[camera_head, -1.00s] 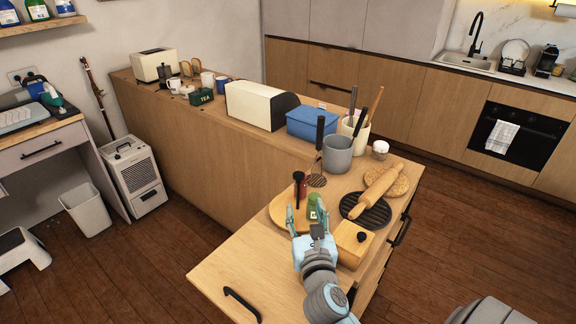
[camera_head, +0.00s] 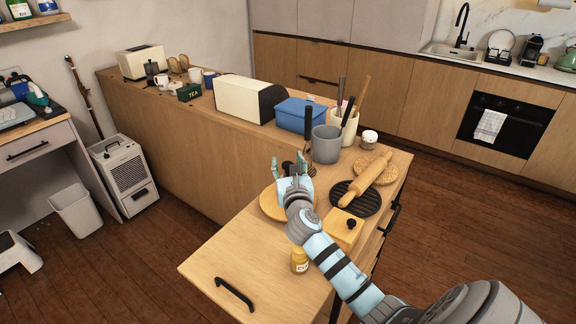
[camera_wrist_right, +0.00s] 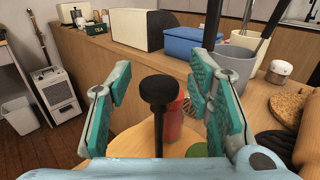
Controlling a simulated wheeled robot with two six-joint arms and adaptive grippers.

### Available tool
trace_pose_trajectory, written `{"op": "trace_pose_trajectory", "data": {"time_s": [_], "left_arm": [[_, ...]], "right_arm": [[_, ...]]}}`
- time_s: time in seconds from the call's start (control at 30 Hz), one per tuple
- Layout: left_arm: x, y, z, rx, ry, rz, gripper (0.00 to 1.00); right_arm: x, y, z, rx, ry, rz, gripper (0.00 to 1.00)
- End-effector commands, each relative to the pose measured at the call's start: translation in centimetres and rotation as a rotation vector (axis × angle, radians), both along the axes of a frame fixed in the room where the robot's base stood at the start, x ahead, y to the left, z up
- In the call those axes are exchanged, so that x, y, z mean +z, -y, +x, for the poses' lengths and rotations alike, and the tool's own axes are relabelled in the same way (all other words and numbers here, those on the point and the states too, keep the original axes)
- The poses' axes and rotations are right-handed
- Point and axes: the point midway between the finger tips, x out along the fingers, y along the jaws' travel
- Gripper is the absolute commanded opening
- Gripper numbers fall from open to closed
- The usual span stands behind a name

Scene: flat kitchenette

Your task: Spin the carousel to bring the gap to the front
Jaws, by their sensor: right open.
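The carousel (camera_head: 270,207) is a round wooden disc on the counter, partly hidden by my right gripper and arm. In the right wrist view its wooden surface (camera_wrist_right: 138,144) carries a black knob on a thin post (camera_wrist_right: 158,90), a red container (camera_wrist_right: 173,122) just behind it and something green (camera_wrist_right: 197,150) at the right. My right gripper (camera_head: 289,165) is over the carousel. In the wrist view its open fingers (camera_wrist_right: 158,95) stand either side of the knob, with space on both sides. I cannot make out the gap. My left gripper is not in view.
A yellow jar (camera_head: 299,261) stands on the counter in front of the carousel. A wooden box with a black knob (camera_head: 341,231), a dark round trivet (camera_head: 357,198), a rolling pin (camera_head: 367,179) and a grey utensil pot (camera_head: 326,145) are close by. The counter's front left is clear.

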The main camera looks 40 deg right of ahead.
Motion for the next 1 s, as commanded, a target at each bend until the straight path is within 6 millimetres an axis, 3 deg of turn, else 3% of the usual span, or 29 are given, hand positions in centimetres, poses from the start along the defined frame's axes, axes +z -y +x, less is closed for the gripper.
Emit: {"op": "trace_pose_trajectory", "data": {"time_s": [0.17,0.43,1.0], "left_arm": [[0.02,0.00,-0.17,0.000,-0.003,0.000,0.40],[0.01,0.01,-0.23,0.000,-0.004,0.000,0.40],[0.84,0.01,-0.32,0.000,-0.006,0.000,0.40]], "right_arm": [[0.02,-0.06,0.00,0.001,0.000,0.000,0.44],[0.01,-0.10,-0.01,0.001,0.000,0.001,0.01],[0.14,-0.10,0.02,0.040,0.000,-0.001,0.00]]}}
